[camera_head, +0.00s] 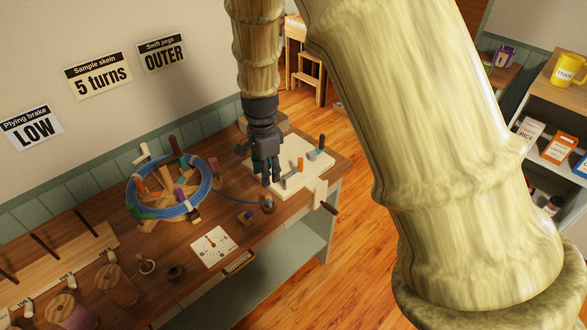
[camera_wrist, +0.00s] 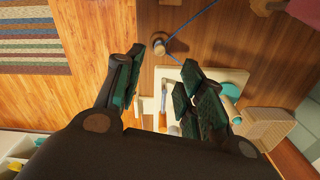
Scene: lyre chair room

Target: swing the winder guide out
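The winder stands on a cream board (camera_head: 312,165) at the table's right end. A slim grey metal arm (camera_head: 292,181), apparently the winder guide, lies over the board with an orange knob (camera_head: 300,165) near it. In the wrist view the metal piece (camera_wrist: 163,92) shows between my fingers, with an orange grip (camera_wrist: 174,130) below it. My gripper (camera_head: 271,182) points down at the board's left part. In the wrist view my gripper (camera_wrist: 160,72) has its fingers apart with nothing held. Contact with the guide cannot be told; my fingers hide part of the board.
A wooden swift (camera_head: 178,188) with a blue skein stands left on the table. Blue yarn runs from it to a small wooden peg (camera_head: 267,202). A white dial card (camera_head: 214,246) lies at the front. A crank (camera_head: 326,206) sticks out at the table's right edge.

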